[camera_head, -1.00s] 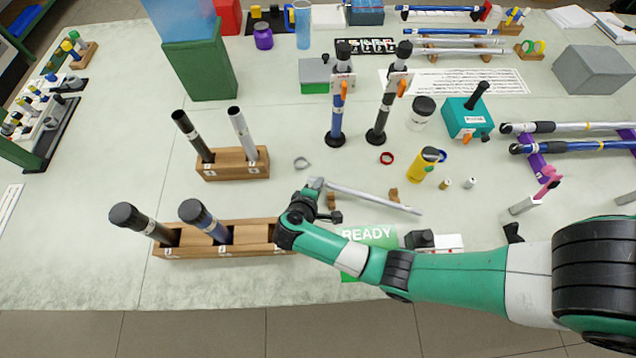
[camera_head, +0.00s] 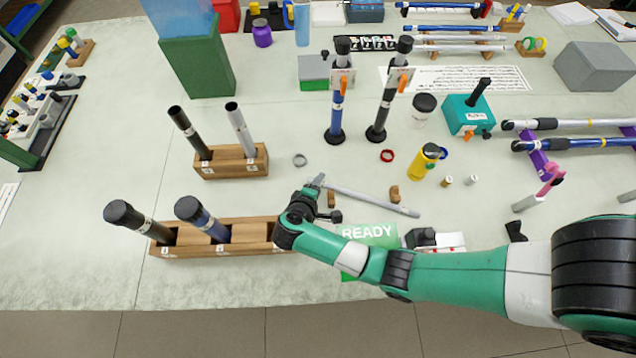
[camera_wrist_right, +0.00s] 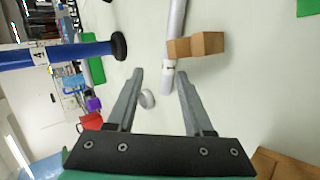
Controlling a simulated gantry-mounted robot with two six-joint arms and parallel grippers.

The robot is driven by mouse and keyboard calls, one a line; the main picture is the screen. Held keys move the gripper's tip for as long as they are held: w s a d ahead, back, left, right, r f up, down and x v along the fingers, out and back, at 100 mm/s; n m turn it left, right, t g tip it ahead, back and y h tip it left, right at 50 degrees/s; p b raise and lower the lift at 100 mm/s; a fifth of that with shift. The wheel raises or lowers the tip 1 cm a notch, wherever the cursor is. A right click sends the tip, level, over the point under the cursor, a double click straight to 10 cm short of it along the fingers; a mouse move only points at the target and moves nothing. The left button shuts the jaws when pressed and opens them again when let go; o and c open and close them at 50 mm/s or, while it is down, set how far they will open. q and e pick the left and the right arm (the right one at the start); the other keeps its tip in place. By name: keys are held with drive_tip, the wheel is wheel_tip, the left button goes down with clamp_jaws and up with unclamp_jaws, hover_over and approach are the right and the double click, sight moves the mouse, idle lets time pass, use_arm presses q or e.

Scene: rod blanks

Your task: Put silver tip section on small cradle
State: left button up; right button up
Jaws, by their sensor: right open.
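The silver tip section (camera_head: 372,200) is a thin silver rod lying slanted near the table's front middle. The small cradle shows as two brown blocks, the left one (camera_head: 331,199) and the right one (camera_head: 395,193), close beside or under the rod. In the right wrist view the rod (camera_wrist_right: 177,18) overlaps one brown block (camera_wrist_right: 200,44); I cannot tell if it is fully seated. My right gripper (camera_head: 319,181) is at the rod's left end. In the right wrist view its fingers (camera_wrist_right: 160,74) are apart, with the rod's end between them. My left gripper is not in view.
A wooden holder (camera_head: 190,250) with two dark rods stands left of my right gripper. A smaller holder (camera_head: 232,172) is behind it. A grey ring (camera_head: 300,160), a red ring (camera_head: 387,156) and a yellow bottle (camera_head: 423,163) lie beyond the rod. A green READY mat (camera_head: 370,233) is in front.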

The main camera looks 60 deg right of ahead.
wheel_tip(320, 180, up, 2)
drive_tip(key=shift+r+p, duration=0.1)
drive_tip(key=shift+p, duration=1)
drive_tip(key=v, duration=1.1)
drive_tip(key=shift+a+f, duration=0.2)
drive_tip(key=shift+a, duration=0.2)
